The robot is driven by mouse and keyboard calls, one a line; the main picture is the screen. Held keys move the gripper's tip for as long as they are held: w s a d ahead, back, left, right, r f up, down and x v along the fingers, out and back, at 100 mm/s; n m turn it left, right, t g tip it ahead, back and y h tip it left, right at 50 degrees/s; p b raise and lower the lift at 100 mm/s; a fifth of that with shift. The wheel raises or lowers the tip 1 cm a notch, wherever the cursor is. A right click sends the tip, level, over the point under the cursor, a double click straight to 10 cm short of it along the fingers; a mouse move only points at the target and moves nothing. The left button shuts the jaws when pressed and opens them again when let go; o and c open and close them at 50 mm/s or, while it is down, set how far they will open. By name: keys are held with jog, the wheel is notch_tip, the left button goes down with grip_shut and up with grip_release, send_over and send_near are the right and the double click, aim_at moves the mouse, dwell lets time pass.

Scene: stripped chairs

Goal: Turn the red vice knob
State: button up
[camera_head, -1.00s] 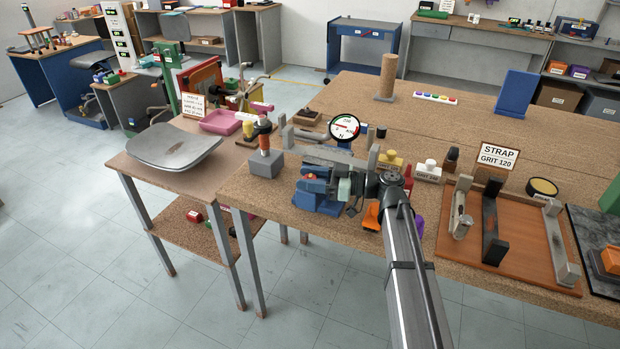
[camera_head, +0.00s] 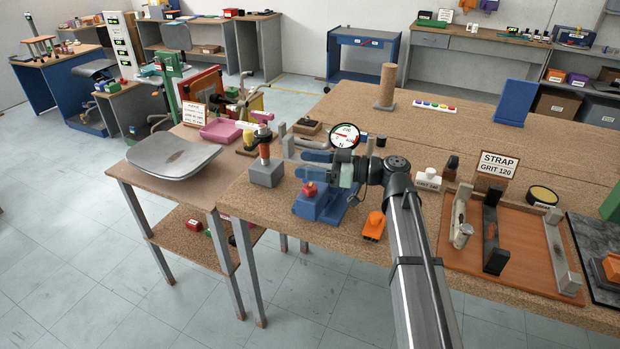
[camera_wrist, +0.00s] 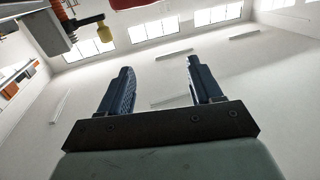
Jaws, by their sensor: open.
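The red vice knob (camera_head: 309,189) sits on the near side of the blue vice (camera_head: 318,207) at the front edge of the wooden bench, in the head view. My gripper (camera_head: 308,158) is just above and behind the knob in the picture, its fingers pointing left. The knob is outside the fingers, and I cannot tell the exact gap. In the wrist view the two dark blue fingers (camera_wrist: 158,72) are spread with nothing between them. The wrist view looks out at walls and windows and does not show the knob. My wrist and arm hide part of the bench behind the vice.
A round dial (camera_head: 344,136) is behind my gripper. An orange object (camera_head: 373,226) lies right of the vice. A wooden tray (camera_head: 525,262) is further right.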

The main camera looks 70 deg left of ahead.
jog(key=shift+r, duration=1.45)
